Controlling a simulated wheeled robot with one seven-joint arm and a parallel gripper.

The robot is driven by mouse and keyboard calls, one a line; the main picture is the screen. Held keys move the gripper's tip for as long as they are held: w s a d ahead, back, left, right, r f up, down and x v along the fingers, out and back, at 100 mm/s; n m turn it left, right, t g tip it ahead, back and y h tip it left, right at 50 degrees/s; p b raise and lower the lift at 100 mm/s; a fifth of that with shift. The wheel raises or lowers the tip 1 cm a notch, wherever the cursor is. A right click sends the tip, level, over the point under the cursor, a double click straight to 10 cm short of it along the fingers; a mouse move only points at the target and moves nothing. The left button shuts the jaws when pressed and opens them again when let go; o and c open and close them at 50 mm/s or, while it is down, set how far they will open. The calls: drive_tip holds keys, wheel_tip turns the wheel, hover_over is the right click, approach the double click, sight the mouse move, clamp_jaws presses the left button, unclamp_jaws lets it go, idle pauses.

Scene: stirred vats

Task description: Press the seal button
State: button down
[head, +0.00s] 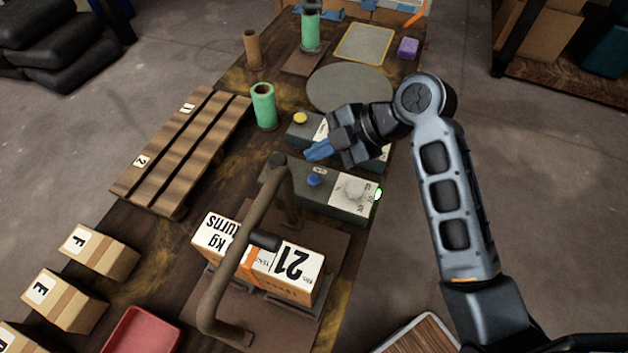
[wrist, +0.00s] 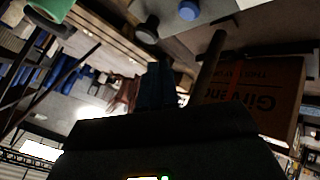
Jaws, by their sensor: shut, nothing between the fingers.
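A grey control box (head: 335,203) stands on the workbench with a blue button (head: 314,180), a pale round button (head: 354,189) and a dark knob (head: 277,160) on top. A small green light glows at its right end. Behind it is a second grey box with a yellow button (head: 300,118), partly hidden by my arm. I cannot read which button is marked seal. My gripper (head: 318,151) is shut and empty, its blue fingers above the boxes, apart from the buttons as far as I can tell. The wrist view shows the blue button (wrist: 188,10) beyond the fingers (wrist: 160,85).
A green roll (head: 263,106) and a wooden pallet (head: 182,150) are to the left. A grey round plate (head: 350,88) lies behind.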

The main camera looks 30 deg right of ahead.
sight(319, 180)
drive_tip(key=shift+f+b, duration=1.45)
drive_tip(key=shift+f, duration=1)
drive_tip(key=shift+f, duration=0.15)
drive_tip(key=shift+f+b, duration=0.25)
drive_tip(key=shift+b, duration=0.1)
drive_tip(key=shift+f+b, duration=0.4)
drive_tip(key=shift+f, duration=0.2)
idle(0.6)
drive_tip(key=shift+r, duration=0.15)
drive_tip(key=shift+r+p, duration=0.8)
drive_tip(key=shift+r, duration=0.1)
drive_tip(key=shift+r+p, duration=1.95)
drive_tip(key=shift+r, duration=0.6)
